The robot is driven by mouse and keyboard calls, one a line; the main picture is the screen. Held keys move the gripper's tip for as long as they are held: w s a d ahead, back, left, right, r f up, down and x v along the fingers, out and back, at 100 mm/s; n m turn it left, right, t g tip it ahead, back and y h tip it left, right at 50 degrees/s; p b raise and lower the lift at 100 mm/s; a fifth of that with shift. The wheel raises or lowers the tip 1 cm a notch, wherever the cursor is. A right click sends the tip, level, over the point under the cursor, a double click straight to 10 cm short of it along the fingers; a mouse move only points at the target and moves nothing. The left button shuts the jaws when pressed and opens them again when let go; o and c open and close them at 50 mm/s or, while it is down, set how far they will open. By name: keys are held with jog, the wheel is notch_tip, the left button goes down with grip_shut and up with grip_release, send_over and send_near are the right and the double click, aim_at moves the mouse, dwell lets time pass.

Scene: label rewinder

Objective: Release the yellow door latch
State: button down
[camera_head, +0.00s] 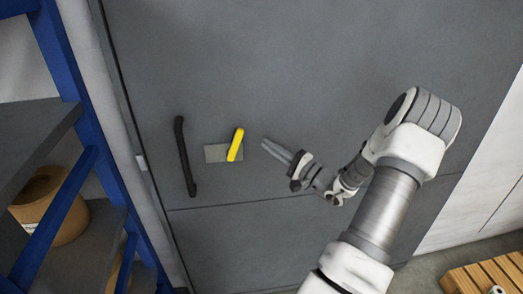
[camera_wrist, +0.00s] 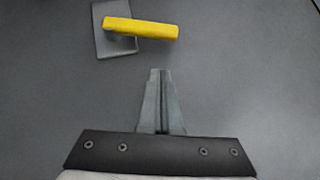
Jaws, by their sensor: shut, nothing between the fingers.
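The yellow door latch (camera_head: 236,144) is a yellow lever on a grey plate (camera_head: 215,153), set on a large dark grey door (camera_head: 300,60). In the head view the lever stands nearly upright, leaning slightly right at its top. In the wrist view the lever (camera_wrist: 141,27) lies across the upper part, with its plate (camera_wrist: 113,42) behind its left end. My gripper (camera_head: 264,143) is shut and empty, to the right of the latch and apart from it. In the wrist view its closed fingertips (camera_wrist: 158,72) point toward the lever, with a gap between.
A black vertical door handle (camera_head: 185,157) is left of the latch. A blue-framed shelf (camera_head: 88,150) with a brown roll (camera_head: 48,206) stands at the left. A wooden pallet (camera_head: 490,276) lies at the lower right. The door around my gripper is clear.

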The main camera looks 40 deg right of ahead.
jog(key=b+v, duration=0.1)
jog(key=v, duration=0.7)
jog(key=shift+a+f, duration=0.15)
jog(key=shift+a, duration=0.05)
